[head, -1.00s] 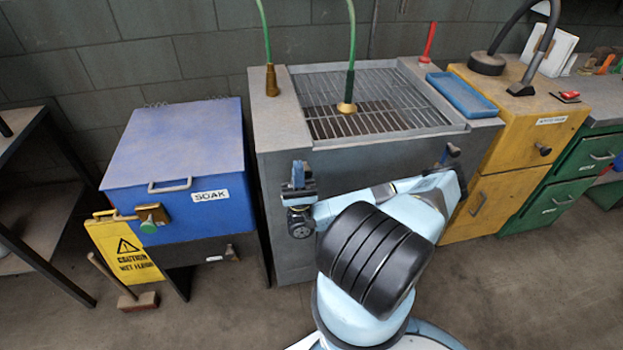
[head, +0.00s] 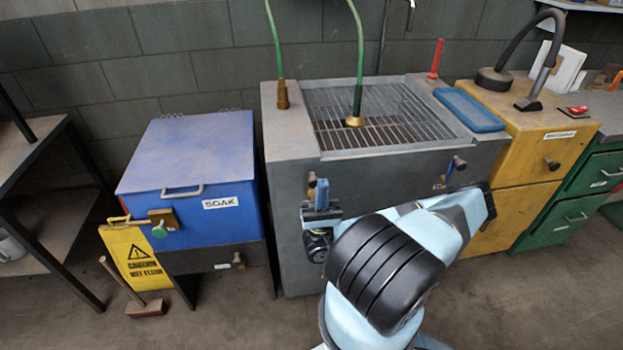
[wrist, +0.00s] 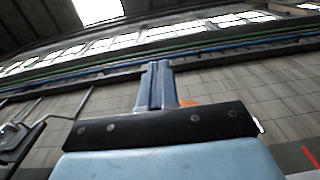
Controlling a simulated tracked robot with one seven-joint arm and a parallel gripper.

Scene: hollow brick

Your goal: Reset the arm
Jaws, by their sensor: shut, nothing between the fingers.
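My arm is folded low in front of the grey wash station (head: 290,220) in the head view. My gripper (head: 321,188) points up, close to the front of the station. In the wrist view the two fingers of my gripper (wrist: 158,85) are together and empty, with the wall and high windows behind them. Whether the gripper touches the station cannot be told.
A blue SOAK box (head: 190,160) with its lid down stands at the left. A yellow caution sign (head: 134,258) and a brush (head: 146,308) are below it. A yellow cabinet (head: 530,140) and green drawers (head: 590,185) stand at the right. A dark shelf (head: 45,235) is at far left.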

